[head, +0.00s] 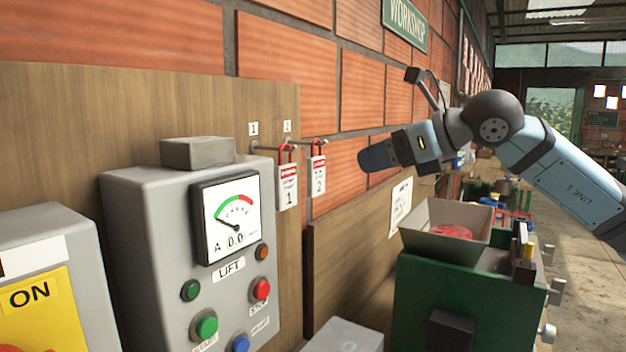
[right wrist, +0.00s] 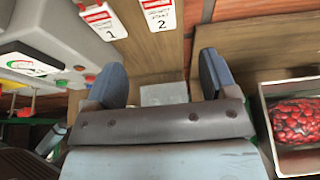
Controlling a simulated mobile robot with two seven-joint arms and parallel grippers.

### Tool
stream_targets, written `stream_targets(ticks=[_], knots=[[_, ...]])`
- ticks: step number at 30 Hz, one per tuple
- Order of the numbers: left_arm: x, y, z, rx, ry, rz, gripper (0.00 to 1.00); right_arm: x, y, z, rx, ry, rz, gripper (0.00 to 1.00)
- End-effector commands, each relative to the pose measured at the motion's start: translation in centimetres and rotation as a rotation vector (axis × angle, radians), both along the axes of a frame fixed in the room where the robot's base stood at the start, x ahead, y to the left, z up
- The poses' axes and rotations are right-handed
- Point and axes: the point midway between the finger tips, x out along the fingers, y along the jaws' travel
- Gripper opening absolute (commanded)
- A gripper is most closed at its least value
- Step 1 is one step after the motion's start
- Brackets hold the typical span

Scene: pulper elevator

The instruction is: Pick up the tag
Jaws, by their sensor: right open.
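Two white tags with red top bands hang from hooks on the wooden board, each with a red lock-like loop. Tag 1 (head: 288,189) is on the left and tag 2 (head: 318,176) on the right. Both also show at the top of the right wrist view, tag 1 (right wrist: 104,20) and tag 2 (right wrist: 160,14), partly cut off. My right gripper (head: 376,155) is to the right of tag 2 in the head view, apart from both tags. In the right wrist view its two fingers (right wrist: 161,76) are spread with nothing between them. My left gripper is not in view.
A grey control box (head: 135,240) with a gauge and buttons stands left of the tags. A green machine (head: 465,300) with a metal hopper (head: 412,222) holding red fruit stands at the lower right. The brick wall (head: 285,45) is close behind. Open air lies between gripper and tags.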

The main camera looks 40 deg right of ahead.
Motion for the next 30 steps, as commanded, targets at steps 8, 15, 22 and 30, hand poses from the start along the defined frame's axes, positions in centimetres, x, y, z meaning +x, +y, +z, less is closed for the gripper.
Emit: stream_targets(ticks=[8, 15, 22, 30], knots=[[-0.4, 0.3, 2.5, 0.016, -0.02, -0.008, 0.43, 4.0, 1.8, -1.3, 0.006, 0.001, 0.007, 0.79], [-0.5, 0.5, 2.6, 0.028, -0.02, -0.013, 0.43, 6.7, 2.9, -2.8, 0.003, 0.0, 0.005, 0.79], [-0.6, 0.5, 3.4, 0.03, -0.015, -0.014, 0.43, 8.6, 3.6, -3.3, 0.005, 0.004, 0.006, 0.79], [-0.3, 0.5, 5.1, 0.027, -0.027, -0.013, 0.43, 11.4, 4.6, -4.7, 0.005, 0.002, 0.007, 0.79]])
